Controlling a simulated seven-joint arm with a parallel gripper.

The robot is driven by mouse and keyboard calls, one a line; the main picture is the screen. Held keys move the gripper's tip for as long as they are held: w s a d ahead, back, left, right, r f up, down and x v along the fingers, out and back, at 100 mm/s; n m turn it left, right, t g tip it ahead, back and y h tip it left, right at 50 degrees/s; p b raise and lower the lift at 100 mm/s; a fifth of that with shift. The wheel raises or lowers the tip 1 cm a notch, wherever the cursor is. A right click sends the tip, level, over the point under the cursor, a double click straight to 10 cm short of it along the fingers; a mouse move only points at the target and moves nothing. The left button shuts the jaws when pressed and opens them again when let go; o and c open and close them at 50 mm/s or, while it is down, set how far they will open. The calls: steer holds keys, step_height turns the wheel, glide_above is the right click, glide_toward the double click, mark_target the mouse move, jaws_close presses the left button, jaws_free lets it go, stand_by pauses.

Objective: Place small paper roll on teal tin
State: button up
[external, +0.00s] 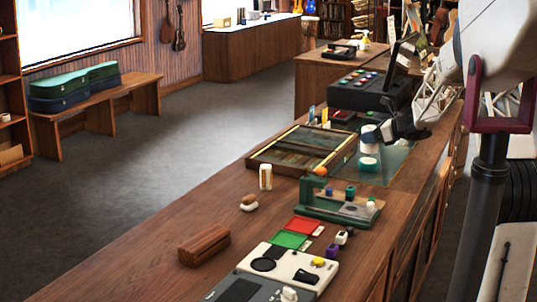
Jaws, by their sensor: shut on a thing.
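My gripper (382,134) is at the right of the counter in the external view, reaching in from the right. It is shut on a small white paper roll (369,146), partly covered by the dark fingers. Just below the roll is a small teal tin (368,166) with a pale top, on the glass-topped part of the counter. The roll is above the tin; whether they touch is too small to tell.
A wooden-framed case (262,160) lies left of the tin. Bare counter lies at the left front.

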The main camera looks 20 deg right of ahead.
mark_target(370, 145)
steer(key=shift+f, duration=1.75)
steer(key=o, duration=1)
steer(key=shift+f, duration=0.1)
steer(key=v, duration=1.2)
steer(key=shift+a, duration=0.1)
